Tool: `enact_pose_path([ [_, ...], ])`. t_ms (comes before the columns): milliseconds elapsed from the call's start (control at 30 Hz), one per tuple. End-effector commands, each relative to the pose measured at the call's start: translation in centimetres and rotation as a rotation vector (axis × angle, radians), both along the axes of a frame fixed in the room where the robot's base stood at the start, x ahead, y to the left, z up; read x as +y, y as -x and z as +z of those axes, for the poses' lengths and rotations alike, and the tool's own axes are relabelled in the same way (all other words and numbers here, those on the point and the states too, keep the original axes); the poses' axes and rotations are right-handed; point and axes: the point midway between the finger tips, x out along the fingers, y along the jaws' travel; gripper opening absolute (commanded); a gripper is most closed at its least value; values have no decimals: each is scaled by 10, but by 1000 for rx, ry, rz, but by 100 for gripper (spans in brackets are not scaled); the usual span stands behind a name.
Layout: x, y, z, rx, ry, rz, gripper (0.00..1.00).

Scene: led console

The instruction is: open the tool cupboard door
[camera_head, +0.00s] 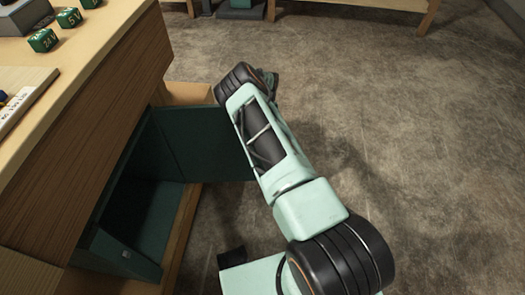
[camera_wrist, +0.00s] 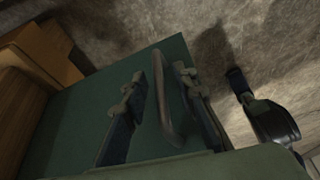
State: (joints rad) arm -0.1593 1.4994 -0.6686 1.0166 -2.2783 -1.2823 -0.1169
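The tool cupboard (camera_head: 140,222) is a dark green box under the wooden bench, with its inside in view. Its dark green door (camera_head: 205,145) stands swung out from the far side of the opening, over the floor. In the wrist view the door (camera_wrist: 85,110) fills the middle, with a bar handle (camera_wrist: 160,92) on its face. My gripper (camera_wrist: 158,105) is at the handle with one finger on each side of the bar. Gaps show between fingers and bar, so it looks open. In the head view my arm hides the handle and most of the gripper.
The bench top (camera_head: 100,45) at the left carries green labelled cubes (camera_head: 69,17), a grey box (camera_head: 25,15) and a pale tray (camera_head: 22,100). Bare concrete floor (camera_head: 420,130) lies to the right. Another wooden bench (camera_head: 400,6) stands at the back.

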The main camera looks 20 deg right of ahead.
Motion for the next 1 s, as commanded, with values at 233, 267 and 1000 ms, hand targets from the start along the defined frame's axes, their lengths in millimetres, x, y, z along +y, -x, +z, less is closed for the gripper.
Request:
enact_pose_path([
  [233,-6,-13,33,-4,1,1,26],
  [267,-8,-16,39,-5,1,1,26],
  [1000,-20,-41,110,0,2,-1,26],
])
